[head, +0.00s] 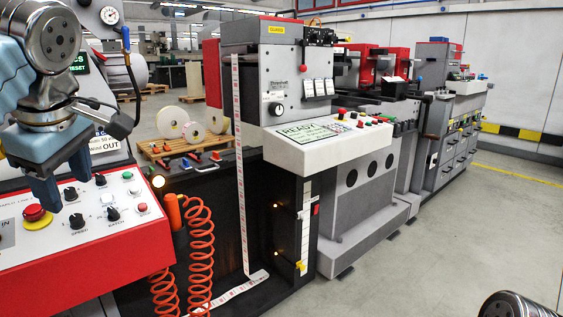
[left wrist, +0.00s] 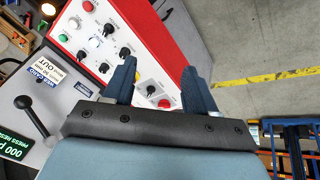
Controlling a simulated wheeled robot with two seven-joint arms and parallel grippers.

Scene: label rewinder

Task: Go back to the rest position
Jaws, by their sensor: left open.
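My left gripper (head: 62,182) is at the left of the head view, above the red-edged control panel (head: 110,240). Its two blue-grey fingers point down and are apart, with nothing between them. In the left wrist view the open fingers (left wrist: 160,90) show over the same panel (left wrist: 165,60). The panel carries black knobs, a red stop button (head: 36,213) on a yellow ring and several small buttons. I cannot tell from these views whether a finger touches any control. My right gripper is not in view; only a rounded metal part of mine shows at the lower right.
An orange coiled hose (head: 200,250) hangs right of the panel. A label web (head: 241,170) runs down beside the grey press (head: 275,75). White rolls (head: 172,122) lie on a pallet behind. A black-knobbed lever (left wrist: 30,112) stands near the left gripper. Open floor lies at the right.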

